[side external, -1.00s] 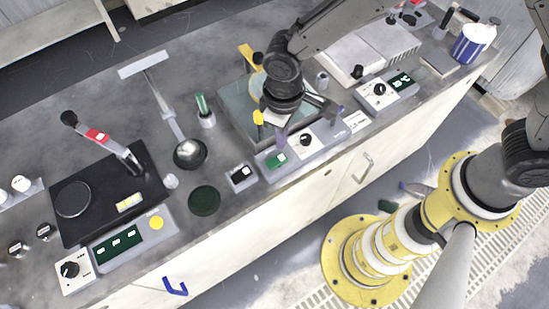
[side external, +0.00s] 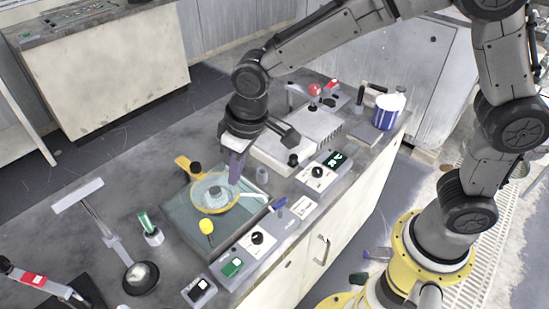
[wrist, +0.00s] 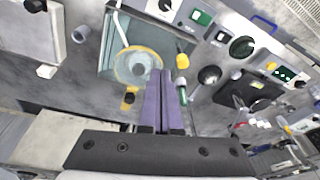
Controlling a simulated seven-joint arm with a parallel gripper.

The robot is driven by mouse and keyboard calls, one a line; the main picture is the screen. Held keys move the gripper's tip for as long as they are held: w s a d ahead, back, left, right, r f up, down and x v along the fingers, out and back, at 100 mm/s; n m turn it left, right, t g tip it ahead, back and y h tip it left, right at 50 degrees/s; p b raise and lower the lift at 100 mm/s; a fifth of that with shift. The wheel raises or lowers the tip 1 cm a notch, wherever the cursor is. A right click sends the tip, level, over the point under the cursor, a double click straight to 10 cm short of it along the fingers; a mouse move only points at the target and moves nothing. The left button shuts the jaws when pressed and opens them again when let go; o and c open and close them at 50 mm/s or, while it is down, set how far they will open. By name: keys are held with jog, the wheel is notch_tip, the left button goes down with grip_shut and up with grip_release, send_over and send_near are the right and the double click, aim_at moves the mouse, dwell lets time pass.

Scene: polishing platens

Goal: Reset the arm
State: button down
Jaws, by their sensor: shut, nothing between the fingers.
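My gripper (side external: 236,168) is above the polishing station, with its purple fingers pointing down. In the wrist view the fingers (wrist: 165,85) lie side by side, shut with nothing between them. Beneath and to the left of them in the side external view is a yellow-rimmed round platen (side external: 215,193) on a glassy teal plate (side external: 185,215). The platen also shows in the wrist view (wrist: 122,68), just left of the fingertips. I cannot tell the exact height of the fingers above the plate.
A control box with a green switch (side external: 232,267) stands in front of the plate. A white-grey machine (side external: 300,135) and a blue-striped tub (side external: 387,112) stand at the back right. The bench's left back is clear.

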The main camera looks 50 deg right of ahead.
jog(key=s+d+r+m+t, duration=0.2)
jog(key=s+d+r, duration=0.1)
jog(key=d+r, duration=0.35)
jog(key=s+d+r+m+t, duration=0.1)
jog(key=s+d+r, duration=0.2)
jog(key=d+r, duration=0.4)
jog(key=s+d+f, duration=0.2)
jog(key=s+d, duration=0.1)
jog(key=s, duration=0.4)
jog(key=s+d+f+h, duration=0.1)
jog(key=s+d+f, duration=0.1)
jog(key=s, duration=0.5)
jog(key=shift+s+d+m, duration=0.25)
jog(key=shift+d+m, duration=0.05)
jog(key=shift+d, duration=0.6)
